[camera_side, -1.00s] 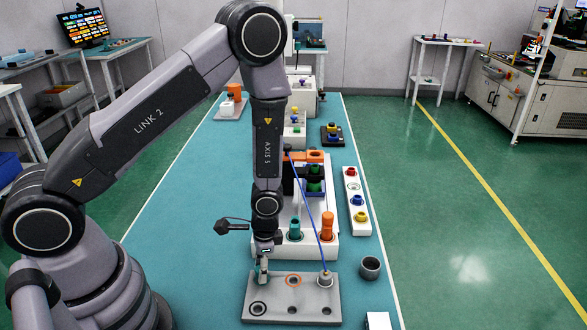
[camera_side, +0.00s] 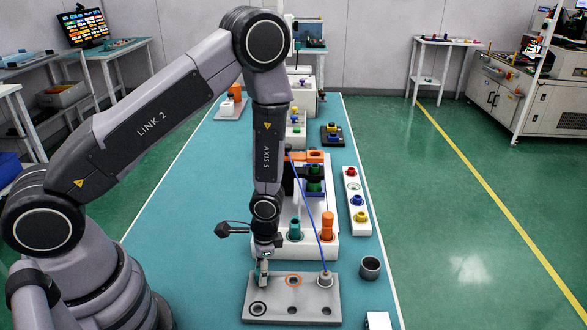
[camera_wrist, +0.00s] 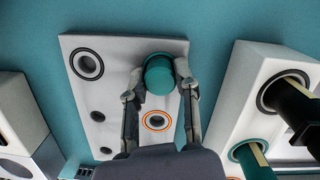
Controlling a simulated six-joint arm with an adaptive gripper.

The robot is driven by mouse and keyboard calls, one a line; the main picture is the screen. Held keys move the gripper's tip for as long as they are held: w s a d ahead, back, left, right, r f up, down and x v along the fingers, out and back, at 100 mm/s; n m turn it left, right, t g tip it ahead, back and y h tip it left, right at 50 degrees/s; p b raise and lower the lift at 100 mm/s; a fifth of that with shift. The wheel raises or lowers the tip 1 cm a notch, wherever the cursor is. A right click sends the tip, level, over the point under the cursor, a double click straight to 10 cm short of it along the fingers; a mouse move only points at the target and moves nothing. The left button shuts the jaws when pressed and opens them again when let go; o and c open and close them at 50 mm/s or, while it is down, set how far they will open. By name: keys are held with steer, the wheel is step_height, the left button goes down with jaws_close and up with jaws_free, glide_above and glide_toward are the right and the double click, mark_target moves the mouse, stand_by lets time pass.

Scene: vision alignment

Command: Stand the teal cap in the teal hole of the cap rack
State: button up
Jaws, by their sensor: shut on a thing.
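My gripper (camera_side: 264,281) is above the back left part of the grey cap rack (camera_side: 310,303). In the wrist view its two fingers (camera_wrist: 160,88) are shut on the teal cap (camera_wrist: 159,73), one on each side. The rack (camera_wrist: 115,55) shows below, with a black-ringed hole, an orange-ringed hole (camera_wrist: 157,121) and several small plain holes. I cannot tell whether the cap touches the rack. In the side view the cap is mostly hidden by the fingers.
A pale fitting with a blue cable (camera_side: 325,280) is at the rack's back right. A dark grey cup (camera_side: 370,268) stands to the right. Behind is a white block (camera_side: 318,250) with upright teal and orange cylinders.

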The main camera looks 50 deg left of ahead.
steer(key=shift+f, duration=0.2)
steer(key=o, duration=1.2)
steer(key=shift+o, duration=0.2)
steer(key=shift+r, duration=0.15)
steer(key=shift+r, duration=3.4)
